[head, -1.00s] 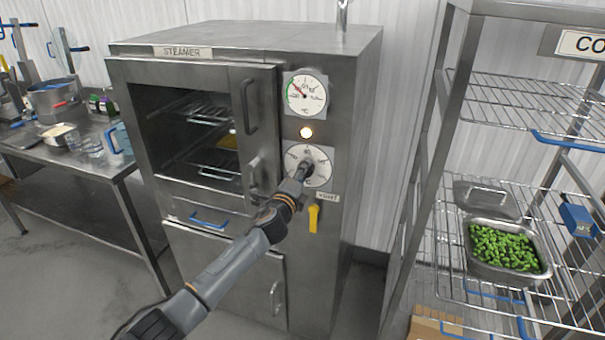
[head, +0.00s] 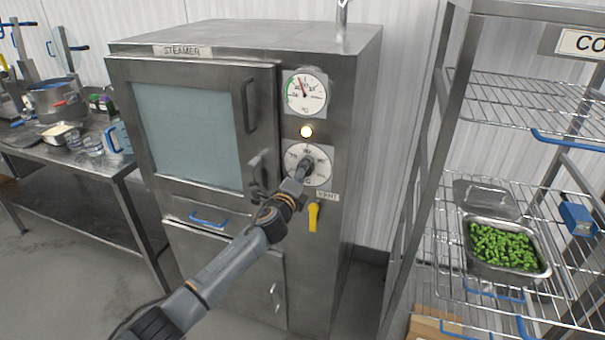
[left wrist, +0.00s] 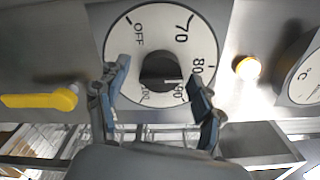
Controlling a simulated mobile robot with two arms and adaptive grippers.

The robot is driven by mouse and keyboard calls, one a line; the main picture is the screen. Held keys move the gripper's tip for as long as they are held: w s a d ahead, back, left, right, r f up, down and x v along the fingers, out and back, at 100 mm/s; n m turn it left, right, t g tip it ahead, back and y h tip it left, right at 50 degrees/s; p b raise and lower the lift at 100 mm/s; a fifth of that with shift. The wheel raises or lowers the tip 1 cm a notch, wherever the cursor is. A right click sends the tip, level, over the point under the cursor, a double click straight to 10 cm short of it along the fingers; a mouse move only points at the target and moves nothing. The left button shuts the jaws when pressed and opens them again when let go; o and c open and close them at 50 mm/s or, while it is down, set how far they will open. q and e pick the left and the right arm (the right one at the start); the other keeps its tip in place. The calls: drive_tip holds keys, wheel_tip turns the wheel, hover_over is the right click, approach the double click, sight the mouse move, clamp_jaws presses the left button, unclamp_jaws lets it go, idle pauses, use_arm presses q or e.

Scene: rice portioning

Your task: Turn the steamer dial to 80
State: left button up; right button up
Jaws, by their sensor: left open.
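The steamer (head: 350,120) stands in the middle of the head view. Its round white dial (head: 318,156) is on the right front panel, under a small lit lamp. In the left wrist view the dial (left wrist: 128,40) shows OFF, 70, 80, 90 and 100, with a black knob (left wrist: 160,68) at its centre. I cannot clearly read the knob's pointer. My left gripper (head: 305,169) is at the dial. In the left wrist view its fingers (left wrist: 160,88) are open on either side of the knob, with gaps to it. My right gripper is out of view.
A yellow vent lever (head: 313,216) hangs below the dial. A temperature gauge (head: 306,93) and the lit lamp (head: 306,132) are above it. The steamer door (head: 190,125) is shut. A wire rack (head: 520,110) with a pan of green vegetables (head: 503,248) stands right.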

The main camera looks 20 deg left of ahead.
use_arm(q)
drive_tip(key=s, duration=1.2)
drive_tip(key=shift+a, duration=0.2)
